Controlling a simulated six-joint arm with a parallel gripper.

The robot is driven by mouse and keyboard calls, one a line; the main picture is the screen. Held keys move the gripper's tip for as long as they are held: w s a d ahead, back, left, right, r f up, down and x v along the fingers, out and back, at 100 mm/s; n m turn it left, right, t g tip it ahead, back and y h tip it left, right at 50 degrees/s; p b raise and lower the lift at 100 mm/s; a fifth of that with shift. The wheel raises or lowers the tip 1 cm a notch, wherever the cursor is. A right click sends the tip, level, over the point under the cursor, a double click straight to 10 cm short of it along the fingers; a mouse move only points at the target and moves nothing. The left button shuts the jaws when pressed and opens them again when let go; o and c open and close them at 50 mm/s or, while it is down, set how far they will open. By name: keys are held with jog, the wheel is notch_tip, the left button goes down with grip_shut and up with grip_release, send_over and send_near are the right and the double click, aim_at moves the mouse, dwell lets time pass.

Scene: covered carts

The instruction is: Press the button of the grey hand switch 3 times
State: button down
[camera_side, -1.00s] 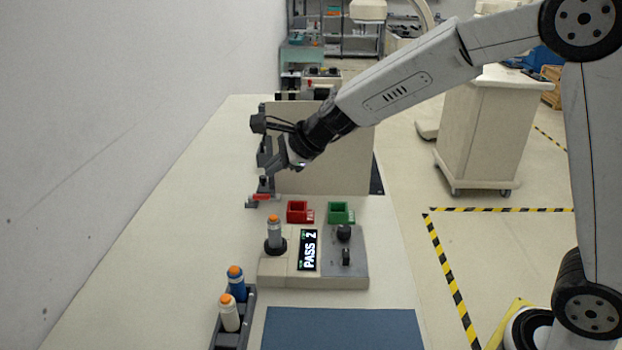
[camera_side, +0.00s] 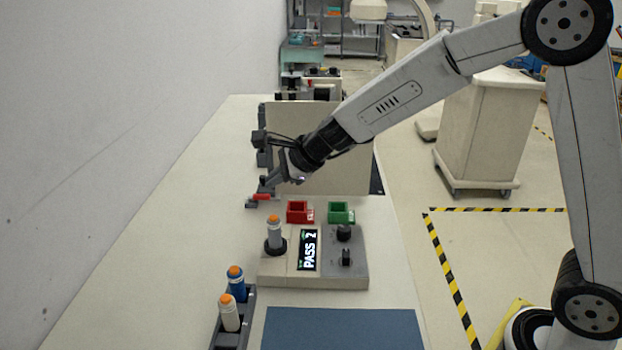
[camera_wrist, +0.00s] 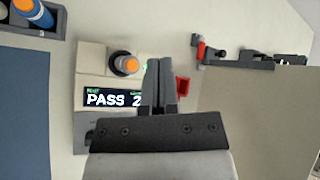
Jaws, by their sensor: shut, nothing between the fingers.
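The grey hand switch (camera_side: 274,237) stands upright in a dark round holder on the left of the beige console (camera_side: 283,281). Its orange button (camera_side: 274,218) faces up; the wrist view also shows this orange button (camera_wrist: 125,64). The console's display (camera_side: 309,250) reads "PASS 2". My gripper (camera_side: 268,184) is shut and empty, pointing down beyond the console and above the hand switch's height. In the wrist view the closed fingertips (camera_wrist: 158,64) appear to the right of the button, apart from it.
A red tray (camera_side: 299,212) and a green tray (camera_side: 340,213) sit behind the console. A rack (camera_side: 250,305) at front left holds a blue switch (camera_side: 236,285) and a white switch (camera_side: 229,314). A beige panel (camera_side: 345,150) stands behind. A blue mat (camera_side: 340,328) lies in front.

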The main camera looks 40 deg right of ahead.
aim_at(278, 217)
jog(key=shift+f, duration=2.95)
jog(key=shift+f, duration=0.85)
dwell(1.4)
jog(key=shift+r, duration=0.8)
jog(key=shift+r, duration=0.15)
jog(key=shift+r, duration=2.4)
